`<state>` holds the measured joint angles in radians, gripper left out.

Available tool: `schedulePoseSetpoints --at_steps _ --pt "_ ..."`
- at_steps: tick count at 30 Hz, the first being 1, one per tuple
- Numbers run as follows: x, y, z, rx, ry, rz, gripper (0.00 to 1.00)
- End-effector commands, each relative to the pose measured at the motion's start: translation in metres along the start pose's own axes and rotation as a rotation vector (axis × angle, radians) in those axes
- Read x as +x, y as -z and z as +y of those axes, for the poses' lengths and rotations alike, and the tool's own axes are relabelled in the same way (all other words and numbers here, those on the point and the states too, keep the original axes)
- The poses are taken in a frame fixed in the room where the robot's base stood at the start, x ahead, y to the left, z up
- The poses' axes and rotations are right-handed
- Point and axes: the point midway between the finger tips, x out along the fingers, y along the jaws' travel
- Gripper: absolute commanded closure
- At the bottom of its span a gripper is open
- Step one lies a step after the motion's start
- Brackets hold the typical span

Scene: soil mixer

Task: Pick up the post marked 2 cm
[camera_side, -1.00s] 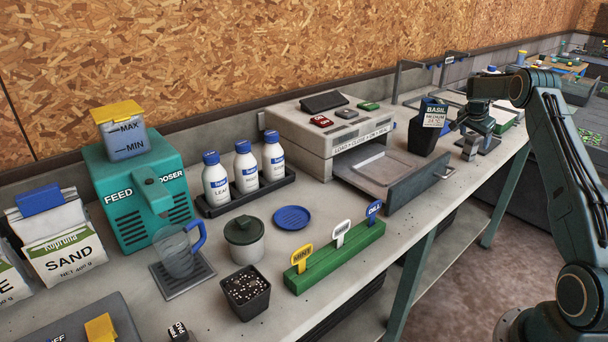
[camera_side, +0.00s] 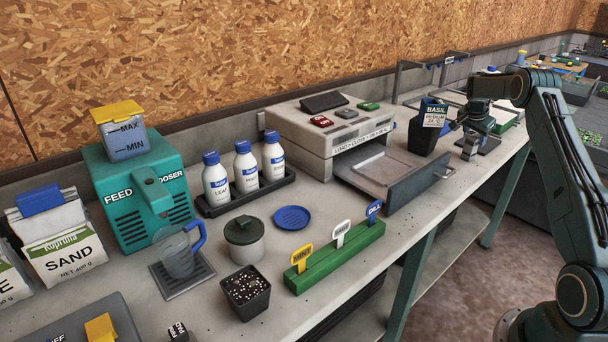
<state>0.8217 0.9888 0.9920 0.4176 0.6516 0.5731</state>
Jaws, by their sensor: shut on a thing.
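My gripper (camera_side: 471,133) is at the right end of the bench, pointing down, just right of the black basil pot. It is shut on a small light grey post (camera_side: 470,149), which stands upright under the jaws at a dark base plate (camera_side: 487,145). The top of the post is hidden by the jaws. It is too small here to read a 2 cm mark on it. I cannot tell whether the post is clear of the plate.
The black pot (camera_side: 424,138) with a BASIL label stands close left of my gripper. The grey machine's open drawer (camera_side: 412,188) lies further left. A green rack (camera_side: 335,258) with plant labels is at the front edge. Three white bottles (camera_side: 246,170) stand behind.

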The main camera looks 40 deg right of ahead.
Motion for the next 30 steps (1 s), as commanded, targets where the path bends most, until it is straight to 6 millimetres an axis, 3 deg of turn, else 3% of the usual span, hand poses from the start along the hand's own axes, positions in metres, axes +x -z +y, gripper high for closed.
schedulePoseSetpoints --at_steps 8,18,30 --pt "-0.022 0.014 -0.004 0.001 0.003 0.003 0.75" --pt "-0.066 0.040 -0.012 0.001 0.004 0.004 0.75" --pt "-0.084 0.051 -0.014 0.000 0.001 0.002 0.75"
